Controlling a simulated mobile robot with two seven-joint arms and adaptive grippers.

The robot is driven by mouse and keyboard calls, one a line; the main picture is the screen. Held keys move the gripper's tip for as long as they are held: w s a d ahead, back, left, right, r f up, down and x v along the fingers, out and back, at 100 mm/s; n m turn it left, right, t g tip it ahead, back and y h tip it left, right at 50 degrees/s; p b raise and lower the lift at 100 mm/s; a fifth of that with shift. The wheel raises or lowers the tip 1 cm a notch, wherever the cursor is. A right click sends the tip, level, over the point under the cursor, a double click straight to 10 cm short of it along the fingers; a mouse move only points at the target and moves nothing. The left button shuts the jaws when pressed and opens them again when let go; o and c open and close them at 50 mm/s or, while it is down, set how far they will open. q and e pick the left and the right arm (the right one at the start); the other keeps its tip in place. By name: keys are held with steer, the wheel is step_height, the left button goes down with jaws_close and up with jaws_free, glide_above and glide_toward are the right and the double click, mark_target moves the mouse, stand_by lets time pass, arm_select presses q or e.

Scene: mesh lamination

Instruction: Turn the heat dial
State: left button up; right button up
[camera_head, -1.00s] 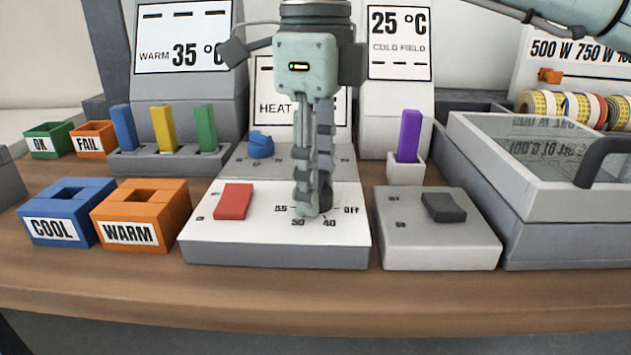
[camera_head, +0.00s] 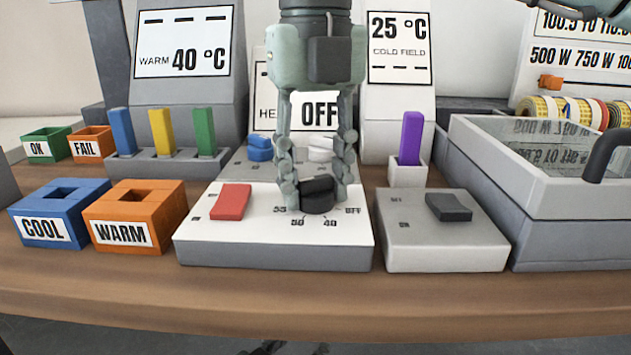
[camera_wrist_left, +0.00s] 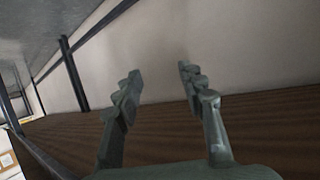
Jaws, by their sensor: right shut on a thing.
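The heat dial (camera_head: 318,197) is a black knob on the white-topped panel (camera_head: 262,232), with 55, 50, 40 and OFF printed around it. My right gripper (camera_head: 318,188) comes down from above and is shut on the dial, one finger on its left and one on its right. The heat display (camera_head: 320,112) behind it reads OFF, and the gripper covers part of its label. Which mark the dial points to is unclear. My left gripper (camera_wrist_left: 160,72) shows in the left wrist view, open and empty, above a brown surface.
A red switch (camera_head: 231,202) sits left of the dial. The warm display (camera_head: 184,42) reads 40 °C, the cold field one (camera_head: 398,45) 25 °C. COOL (camera_head: 45,230) and WARM (camera_head: 120,232) boxes stand left. A grey panel (camera_head: 440,240) and a lidded unit (camera_head: 545,195) stand right.

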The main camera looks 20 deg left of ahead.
mark_target(315, 177)
arm_select(q)
steer(key=shift+w+d+r+t+h, duration=0.25)
steer(key=shift+d+r+t, duration=0.25)
steer(key=shift+r, duration=0.3)
steer(key=shift+w+d+r+t+h, duration=0.25)
steer(key=shift+d+r+t, duration=0.15)
steer(key=shift+d+r, duration=0.3)
arm_select(e)
steer(key=shift+m, duration=1.4)
arm_select(q)
steer(key=shift+a+r, duration=0.1)
arm_select(e)
steer(key=o, duration=1.1)
steer(key=shift+r, duration=0.1)
arm_select(q)
steer(key=shift+b, duration=0.3)
arm_select(e)
step_height(315, 177, up, 12)
steer(key=shift+f, duration=0.1)
